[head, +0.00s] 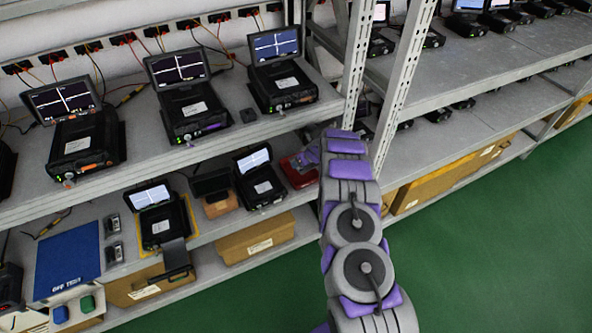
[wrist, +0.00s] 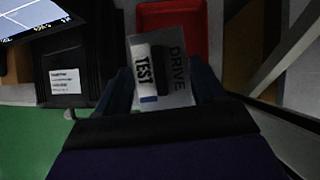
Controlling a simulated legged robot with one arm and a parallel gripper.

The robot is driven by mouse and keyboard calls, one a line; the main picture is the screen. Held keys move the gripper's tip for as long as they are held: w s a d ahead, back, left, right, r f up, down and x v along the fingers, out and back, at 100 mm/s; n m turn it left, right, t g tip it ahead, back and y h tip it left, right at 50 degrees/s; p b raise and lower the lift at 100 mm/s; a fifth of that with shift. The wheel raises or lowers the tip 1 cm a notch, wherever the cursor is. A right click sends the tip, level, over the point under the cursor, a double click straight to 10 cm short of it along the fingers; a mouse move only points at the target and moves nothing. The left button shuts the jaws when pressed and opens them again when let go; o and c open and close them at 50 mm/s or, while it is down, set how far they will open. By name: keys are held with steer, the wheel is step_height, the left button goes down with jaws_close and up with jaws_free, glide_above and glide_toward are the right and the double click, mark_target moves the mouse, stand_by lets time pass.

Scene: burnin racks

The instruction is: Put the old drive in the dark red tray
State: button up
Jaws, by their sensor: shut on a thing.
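A grey drive (wrist: 178,62) with a white label and the words TEST and DRIVE sits between the fingers of my gripper (wrist: 163,82) in the wrist view. My gripper is shut on it. The dark red tray (wrist: 172,14) lies just beyond the drive in the wrist view, and the drive overlaps its near edge in the picture; I cannot tell the height between them. In the head view the red tray (head: 299,176) is on the lower shelf, partly hidden by my arm.
A tester with a lit screen (head: 259,185) stands left of the tray; it also shows in the wrist view (wrist: 66,75). A rack upright (head: 398,85) stands close on the right. A blue mat (head: 67,262) and two small drives (head: 113,226) lie farther left. The green floor (head: 480,240) is clear.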

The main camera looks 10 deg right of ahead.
steer(key=shift+w+d+f+m+h, duration=0.1)
steer(key=shift+w+d+m+h, duration=0.2)
steer(key=shift+w+m, duration=0.25)
steer(key=shift+w+d+f, duration=0.1)
steer(key=shift+d+f, duration=0.05)
steer(key=shift+f, duration=0.1)
steer(key=b, duration=0.2)
glide_above(302, 176)
steer(key=s+d, duration=0.1)
steer(key=s, duration=0.1)
step_height(302, 176, down, 6)
steer(key=shift+w+r, duration=0.1)
steer(key=shift+r, duration=0.15)
steer(key=f+b, duration=0.1)
steer(key=f, duration=0.3)
steer(key=shift+a+f, duration=0.1)
steer(key=shift+a, duration=0.1)
steer(key=o, duration=0.9)
